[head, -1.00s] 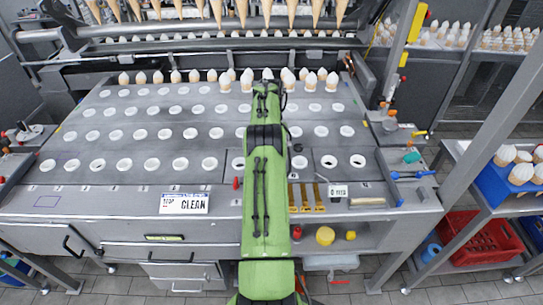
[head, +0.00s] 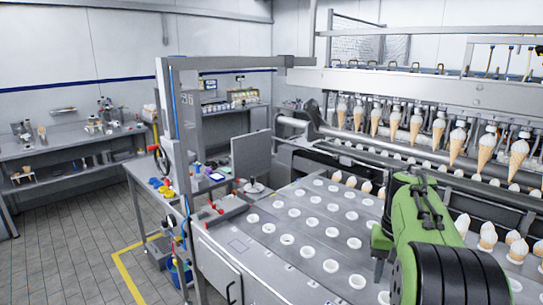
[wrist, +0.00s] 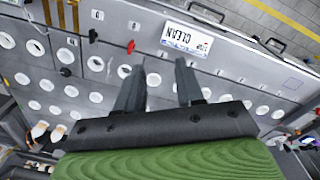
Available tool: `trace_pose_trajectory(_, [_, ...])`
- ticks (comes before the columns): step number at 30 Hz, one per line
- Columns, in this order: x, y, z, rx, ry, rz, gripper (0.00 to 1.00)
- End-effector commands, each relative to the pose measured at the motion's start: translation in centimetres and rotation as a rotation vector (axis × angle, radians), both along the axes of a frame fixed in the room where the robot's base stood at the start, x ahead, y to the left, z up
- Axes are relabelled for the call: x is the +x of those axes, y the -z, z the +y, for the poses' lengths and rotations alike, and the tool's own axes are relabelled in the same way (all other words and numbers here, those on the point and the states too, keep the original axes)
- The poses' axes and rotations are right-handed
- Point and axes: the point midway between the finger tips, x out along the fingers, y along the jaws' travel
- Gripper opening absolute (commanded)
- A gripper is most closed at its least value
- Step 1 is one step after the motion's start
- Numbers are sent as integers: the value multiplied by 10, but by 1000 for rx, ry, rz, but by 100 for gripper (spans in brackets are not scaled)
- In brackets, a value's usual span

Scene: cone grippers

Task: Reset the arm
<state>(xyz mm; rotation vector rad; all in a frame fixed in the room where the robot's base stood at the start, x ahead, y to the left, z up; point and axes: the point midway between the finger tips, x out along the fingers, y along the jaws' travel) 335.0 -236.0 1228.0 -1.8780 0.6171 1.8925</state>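My green arm (head: 432,225) reaches over the grey machine table from the lower right of the head view. The end of my gripper is not clear in the head view. In the wrist view my gripper (wrist: 160,80) shows two dark fingers standing apart with nothing between them. It is over the table top (wrist: 110,45) with its rows of white-rimmed holes. A white sign reading CLEAN (wrist: 187,39) lies beyond the fingertips.
Hanging ice cream cones (head: 438,130) line the machine at the back right. A metal frame post (head: 180,150) stands at the table's left end. Tiled floor (head: 60,255) and a side bench (head: 70,150) lie to the left. A red knob (wrist: 131,47) is near the fingers.

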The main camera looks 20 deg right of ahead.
Motion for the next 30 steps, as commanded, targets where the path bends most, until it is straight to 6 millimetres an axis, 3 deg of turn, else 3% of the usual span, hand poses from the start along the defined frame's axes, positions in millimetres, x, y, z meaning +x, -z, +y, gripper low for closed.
trace_pose_trajectory(1, [-6,-16,35,-29,-66,-45,37])
trace_pose_trajectory(6, [-46,-37,134,-95,-274,-198,37])
trace_pose_trajectory(9, [-81,-32,181,-117,-395,-296,37])
trace_pose_trajectory(12, [-115,-18,213,-126,-498,-387,37])
trace_pose_trajectory(15, [-139,-3,231,-125,-569,-451,37])
trace_pose_trajectory(18, [-150,6,238,-123,-600,-482,37])
trace_pose_trajectory(30, [-152,8,240,-122,-604,-485,37])
